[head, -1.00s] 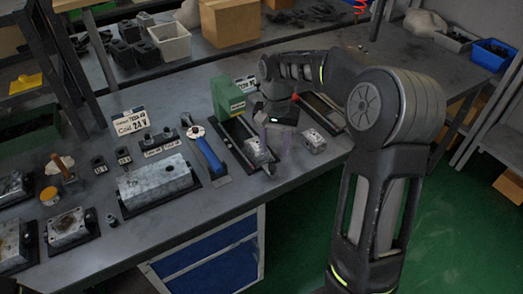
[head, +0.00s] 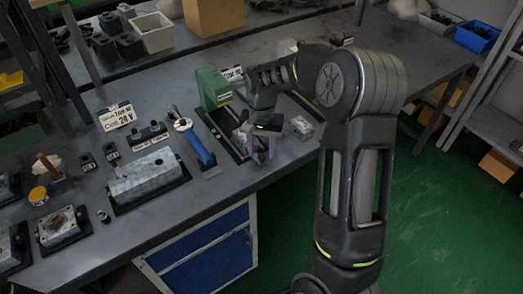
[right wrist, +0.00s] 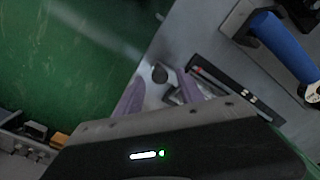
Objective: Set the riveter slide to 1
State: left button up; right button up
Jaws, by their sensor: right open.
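The riveter shows in the head view as a green block (head: 213,88) at the back end of a black rail (head: 223,135). A metal piece at the rail's front end is largely hidden by my right gripper. My right gripper (head: 262,155) points down there, its purple fingers apart. In the right wrist view, the fingers (right wrist: 160,90) stand either side of a pale metal part with a dark round knob (right wrist: 160,74); I cannot tell whether they touch it. A black rail (right wrist: 235,88) lies right of them. The slide's setting is not readable. My left gripper is out of view.
A blue-handled tool (head: 199,148) lies left of the rail, and a small metal block (head: 301,126) stands right. A large metal block (head: 147,178) and a sign (head: 117,115) are further left. The bench's front edge is close to the gripper.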

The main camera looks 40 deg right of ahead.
jog(key=shift+f, duration=0.7)
grip_shut()
jog(key=shift+r, duration=0.1)
dwell(0.9)
